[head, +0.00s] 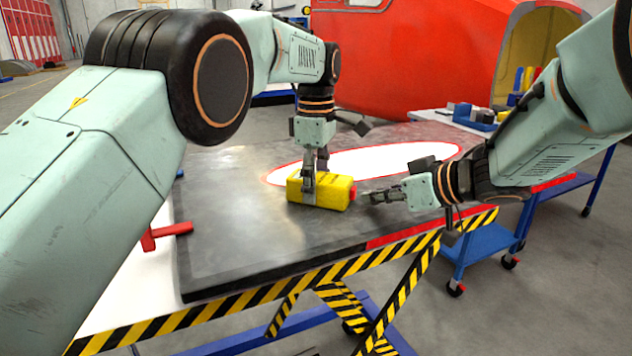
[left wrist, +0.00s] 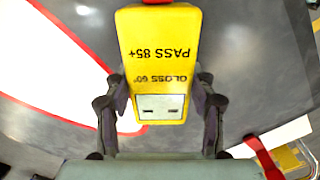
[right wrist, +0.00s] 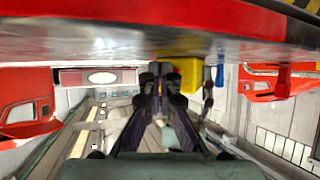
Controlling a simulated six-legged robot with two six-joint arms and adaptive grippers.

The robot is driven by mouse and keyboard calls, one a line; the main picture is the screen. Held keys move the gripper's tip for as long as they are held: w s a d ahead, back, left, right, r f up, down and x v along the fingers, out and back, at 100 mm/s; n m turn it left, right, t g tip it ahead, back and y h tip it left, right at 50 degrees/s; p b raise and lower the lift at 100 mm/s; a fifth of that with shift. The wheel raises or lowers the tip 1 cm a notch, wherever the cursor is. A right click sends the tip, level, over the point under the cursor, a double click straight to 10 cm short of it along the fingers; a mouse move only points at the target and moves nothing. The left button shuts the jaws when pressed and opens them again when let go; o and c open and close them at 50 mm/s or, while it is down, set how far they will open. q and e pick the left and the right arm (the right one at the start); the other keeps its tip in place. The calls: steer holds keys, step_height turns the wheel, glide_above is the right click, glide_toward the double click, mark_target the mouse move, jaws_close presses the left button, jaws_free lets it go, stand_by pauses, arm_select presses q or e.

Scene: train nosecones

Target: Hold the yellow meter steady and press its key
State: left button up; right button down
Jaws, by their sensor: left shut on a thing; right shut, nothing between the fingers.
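The yellow meter (head: 328,194) lies on the dark worktable. My left gripper (head: 315,178) reaches down from above and is shut across its body. In the left wrist view, the meter (left wrist: 158,45) sits between the two fingers (left wrist: 160,108). It reads "PASS 85+" and "GLOSS 60°", with two dashes on a pale display (left wrist: 160,107). The red key (head: 352,192) is on the meter's right end; its edge shows at the top of the left wrist view (left wrist: 157,2). My right gripper (head: 366,196) is shut and empty, low over the table, pointing at the key with a seemingly small gap.
The worktable (head: 230,240) has a white oval with a red rim (head: 400,157) behind the meter. A red tool (head: 165,233) lies at the left edge. A blue cart (head: 485,240) stands right, and a large red nosecone (head: 410,60) behind. The table's front left is clear.

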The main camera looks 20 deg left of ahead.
arm_select(q)
steer(key=shift+f, duration=0.15)
arm_select(e)
steer(key=shift+a, duration=0.1)
stand_by(0.4)
steer(key=shift+w+a, duration=0.1)
steer(key=shift+a, duration=0.25)
steer(key=shift+a+f, duration=0.1)
steer(key=shift+a, duration=0.45)
stand_by(0.6)
steer(key=shift+d, duration=0.1)
steer(key=shift+s+d+f, duration=0.15)
steer(key=shift+s+d, duration=0.1)
steer(key=shift+d, duration=0.4)
steer(key=shift+s+d, duration=0.15)
steer(key=shift+d, duration=1.35)
steer(key=shift+s+d, duration=0.1)
steer(key=shift+d, duration=1.4)
